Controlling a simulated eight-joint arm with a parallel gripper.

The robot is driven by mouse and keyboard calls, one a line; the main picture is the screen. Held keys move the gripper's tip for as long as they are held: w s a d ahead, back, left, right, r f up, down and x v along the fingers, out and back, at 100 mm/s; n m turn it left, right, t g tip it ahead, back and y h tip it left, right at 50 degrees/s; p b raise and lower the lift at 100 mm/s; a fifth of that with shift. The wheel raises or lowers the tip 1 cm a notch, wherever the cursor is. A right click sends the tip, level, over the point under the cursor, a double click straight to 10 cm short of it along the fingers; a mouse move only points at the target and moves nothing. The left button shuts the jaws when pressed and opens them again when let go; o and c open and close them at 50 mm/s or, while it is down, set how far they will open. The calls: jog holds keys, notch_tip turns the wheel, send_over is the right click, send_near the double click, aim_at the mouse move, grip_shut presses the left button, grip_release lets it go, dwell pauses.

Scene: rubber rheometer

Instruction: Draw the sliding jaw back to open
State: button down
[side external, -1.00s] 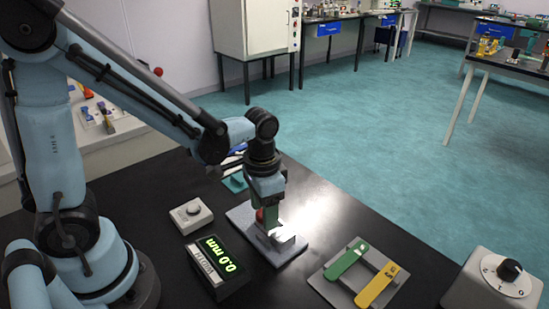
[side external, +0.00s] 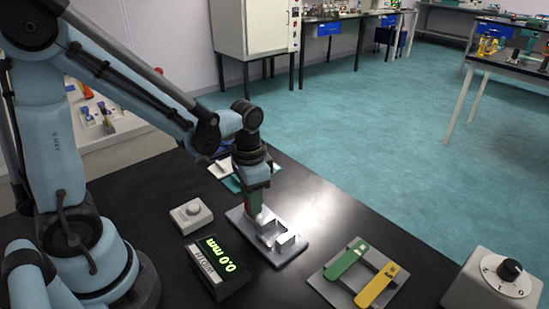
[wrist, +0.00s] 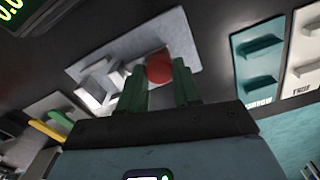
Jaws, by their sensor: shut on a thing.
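A grey base plate (side external: 293,252) lies on the black table and carries bright metal jaw pieces. The front block (side external: 286,240) stands toward the plate's near right end. The sliding jaw (side external: 266,225) lies behind it, close to my gripper (side external: 253,211), with a gap between the two. In the wrist view, a red knob (wrist: 159,68) sits between the green fingers of my gripper (wrist: 161,73), which is shut on it. The metal jaw pieces (wrist: 103,84) also show left of the fingers there. The knob is mostly hidden in the side view.
A display box (side external: 219,266) reading 0.0 mm stands left of the plate, with a small grey knob box (side external: 191,215) behind it. A rack with green and yellow strips (side external: 361,279) and a dial box (side external: 500,280) stand right. Teal and white trays (side external: 226,175) lie behind my gripper.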

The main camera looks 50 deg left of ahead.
aim_at(245, 203)
jog(key=shift+a, duration=0.85)
jog(key=c, duration=0.8)
grip_release()
jog(key=shift+d, duration=0.1)
notch_tip(245, 203, up, 12)
jog(key=shift+r, duration=0.1)
jog(key=n+t, duration=0.1)
jog(key=t, duration=0.1)
jog(key=s+d+f+n+t, duration=0.1)
jog(key=t, duration=0.1)
jog(key=s+f+n+t, duration=0.1)
jog(key=t, duration=0.2)
jog(key=shift+s+d, duration=0.15)
jog(key=shift+d, duration=0.2)
